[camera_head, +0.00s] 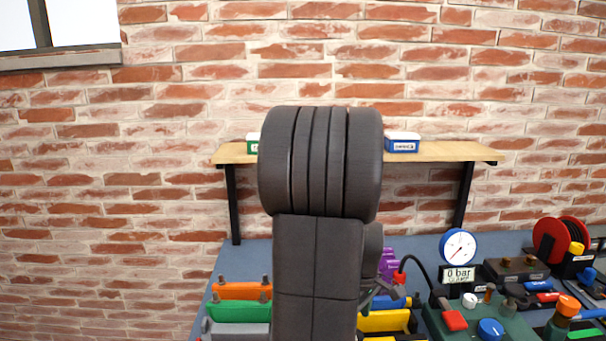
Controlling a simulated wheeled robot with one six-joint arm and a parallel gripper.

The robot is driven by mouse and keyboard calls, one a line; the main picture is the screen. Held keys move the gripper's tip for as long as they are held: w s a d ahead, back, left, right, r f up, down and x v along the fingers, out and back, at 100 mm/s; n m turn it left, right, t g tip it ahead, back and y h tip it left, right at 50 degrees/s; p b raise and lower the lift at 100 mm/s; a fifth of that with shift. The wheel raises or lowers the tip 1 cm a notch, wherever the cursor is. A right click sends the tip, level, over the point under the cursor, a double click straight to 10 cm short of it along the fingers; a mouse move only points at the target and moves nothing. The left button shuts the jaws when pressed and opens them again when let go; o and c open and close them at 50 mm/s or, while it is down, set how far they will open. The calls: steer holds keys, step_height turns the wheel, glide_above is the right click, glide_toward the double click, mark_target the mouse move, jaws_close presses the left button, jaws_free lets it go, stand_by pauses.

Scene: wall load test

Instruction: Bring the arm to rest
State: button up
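My own arm stands upright in the middle of the head view. Its dark grey link and broad rounded joint block much of the shelf and bench. A smaller dark rounded part of mine shows just right of the link.
A wooden shelf (445,152) on black brackets carries a blue box (402,143) and a partly hidden green one (253,144). The bench below holds orange (241,291) and green (238,311) blocks, a gauge (458,246) reading 0 bar and a red reel (552,242).

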step_height(320, 180, down, 6)
steer(key=shift+s+r, duration=0.1)
steer(key=shift+r, duration=0.15)
steer(key=shift+r+m, duration=0.15)
steer(key=shift+m, duration=0.25)
steer(key=shift+r+m, duration=0.1)
steer(key=shift+m, duration=0.7)
steer(key=m+p, duration=0.1)
steer(key=m, duration=0.5)
steer(key=m+p, duration=0.1)
steer(key=m, duration=0.4)
steer(key=shift+p, duration=0.35)
steer(key=m+p, duration=0.1)
steer(key=m, duration=0.3)
steer(key=shift+m, duration=0.3)
